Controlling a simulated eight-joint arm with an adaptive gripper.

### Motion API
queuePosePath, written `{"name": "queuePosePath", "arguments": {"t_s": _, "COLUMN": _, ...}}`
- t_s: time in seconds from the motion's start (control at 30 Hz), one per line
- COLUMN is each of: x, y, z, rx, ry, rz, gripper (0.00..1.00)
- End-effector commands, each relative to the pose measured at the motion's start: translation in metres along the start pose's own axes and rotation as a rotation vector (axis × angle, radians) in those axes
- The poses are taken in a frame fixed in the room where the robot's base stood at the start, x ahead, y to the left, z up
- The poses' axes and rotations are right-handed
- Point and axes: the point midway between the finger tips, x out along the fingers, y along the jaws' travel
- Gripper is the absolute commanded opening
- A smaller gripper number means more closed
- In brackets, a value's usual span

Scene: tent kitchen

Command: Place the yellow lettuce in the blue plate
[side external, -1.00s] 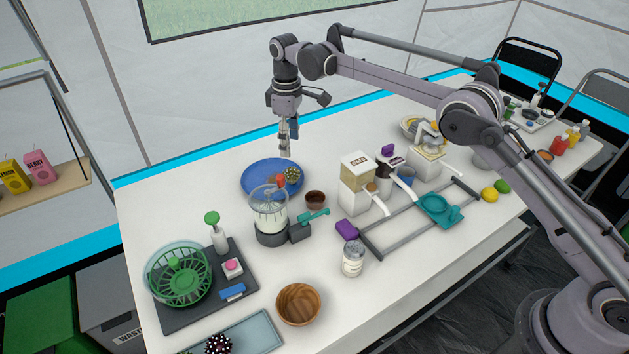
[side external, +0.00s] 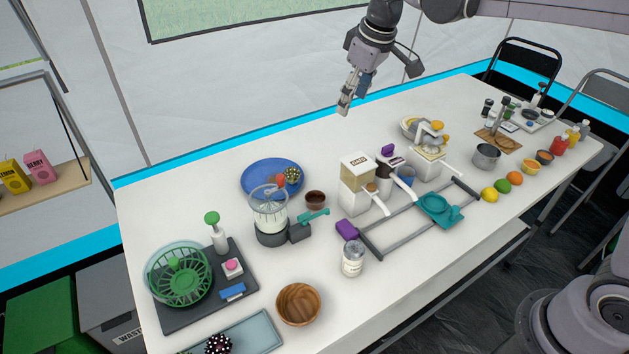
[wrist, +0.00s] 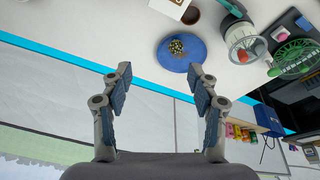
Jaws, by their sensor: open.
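The blue plate (side external: 258,174) lies on the white table near its back edge. A round, dark-and-yellow speckled clump, which looks like the yellow lettuce (side external: 292,174), sits in it toward the right side. The wrist view shows the lettuce (wrist: 176,47) resting on the blue plate (wrist: 180,64), with plate surface visible around it. My gripper (side external: 345,105) is open and empty, raised above the back of the table, to the right of the plate and well apart from it. In the wrist view my gripper's two fingers (wrist: 160,82) stand wide apart with nothing between them.
A blender (side external: 270,215) with a red knob-like part stands just in front of the plate. A small brown bowl (side external: 315,199) and a white dispenser (side external: 356,185) are to the right. A wooden bowl (side external: 298,304) is at the front. The table's back strip right of the plate is clear.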

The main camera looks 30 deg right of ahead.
Motion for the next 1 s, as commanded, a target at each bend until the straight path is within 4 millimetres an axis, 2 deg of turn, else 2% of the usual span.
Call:
{"name": "queuePosePath", "arguments": {"t_s": 0.03, "x": -0.008, "y": -0.001, "z": 0.016, "rx": 0.024, "ry": 0.017, "rz": 0.008, "gripper": 0.6}}
{"name": "queuePosePath", "arguments": {"t_s": 0.1, "x": -0.016, "y": -0.002, "z": 0.035, "rx": 0.058, "ry": 0.043, "rz": 0.018, "gripper": 0.6}}
{"name": "queuePosePath", "arguments": {"t_s": 0.33, "x": -0.03, "y": -0.009, "z": 0.101, "rx": 0.17, "ry": 0.129, "rz": 0.049, "gripper": 0.6}}
{"name": "queuePosePath", "arguments": {"t_s": 0.53, "x": -0.027, "y": -0.019, "z": 0.161, "rx": 0.265, "ry": 0.205, "rz": 0.073, "gripper": 0.6}}
{"name": "queuePosePath", "arguments": {"t_s": 0.7, "x": -0.014, "y": -0.028, "z": 0.205, "rx": 0.339, "ry": 0.265, "rz": 0.089, "gripper": 0.6}}
{"name": "queuePosePath", "arguments": {"t_s": 0.83, "x": -0.003, "y": -0.034, "z": 0.228, "rx": 0.377, "ry": 0.298, "rz": 0.096, "gripper": 0.6}}
{"name": "queuePosePath", "arguments": {"t_s": 1.0, "x": 0.004, "y": -0.036, "z": 0.24, "rx": 0.4, "ry": 0.317, "rz": 0.1, "gripper": 0.6}}
